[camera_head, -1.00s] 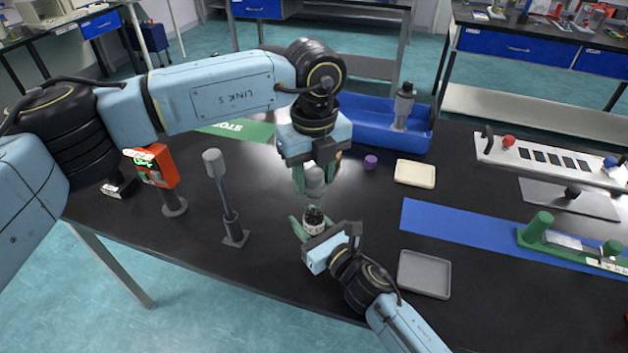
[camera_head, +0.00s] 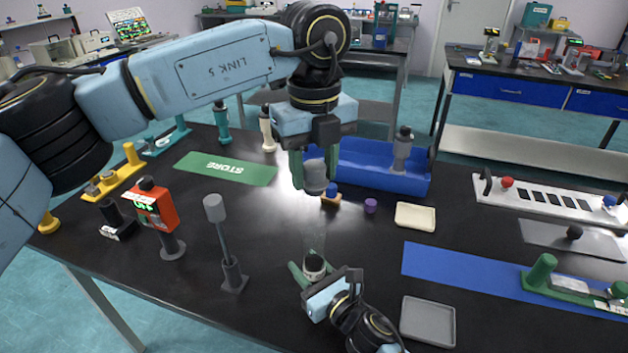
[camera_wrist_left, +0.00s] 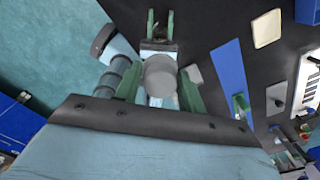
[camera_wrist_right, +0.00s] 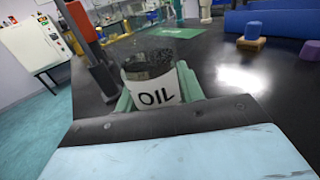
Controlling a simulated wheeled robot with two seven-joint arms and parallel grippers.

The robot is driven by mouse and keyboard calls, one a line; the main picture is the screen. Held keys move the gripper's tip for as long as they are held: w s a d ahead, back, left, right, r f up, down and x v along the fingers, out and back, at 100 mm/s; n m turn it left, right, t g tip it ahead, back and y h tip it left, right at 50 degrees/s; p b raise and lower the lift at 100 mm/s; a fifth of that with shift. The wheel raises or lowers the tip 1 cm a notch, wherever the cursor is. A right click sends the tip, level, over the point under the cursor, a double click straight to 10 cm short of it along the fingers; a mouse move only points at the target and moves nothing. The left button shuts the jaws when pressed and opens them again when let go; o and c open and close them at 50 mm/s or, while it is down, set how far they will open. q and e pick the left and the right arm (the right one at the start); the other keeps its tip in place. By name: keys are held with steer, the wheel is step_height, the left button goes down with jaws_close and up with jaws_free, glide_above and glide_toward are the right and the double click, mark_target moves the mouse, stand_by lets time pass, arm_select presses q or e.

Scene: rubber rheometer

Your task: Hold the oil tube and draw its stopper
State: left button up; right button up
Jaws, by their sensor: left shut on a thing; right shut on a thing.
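The oil tube (camera_head: 314,264) stands upright between the fingers of my right gripper (camera_head: 306,272), which is shut on it. Its white "OIL" label and clear, dark-filled upper part show in the right wrist view (camera_wrist_right: 155,92). My left gripper (camera_head: 314,172) is shut on the grey stopper (camera_head: 315,180) and holds it well above the tube, with a clear gap between them. The stopper's round grey end also shows between the green fingers in the left wrist view (camera_wrist_left: 160,75). The tube's open mouth is hard to make out.
A grey post stand (camera_head: 227,245) and an orange meter (camera_head: 155,206) stand to the left. A purple cap (camera_head: 371,205), a cream tray (camera_head: 416,217) and a blue bin (camera_head: 375,180) lie behind and right. A grey tray (camera_head: 428,321) lies at front right, before a blue mat (camera_head: 480,277).

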mark_target(314, 164)
arm_select(q)
steer(key=shift+r, duration=1.9)
arm_select(e)
steer(key=o, duration=1.1)
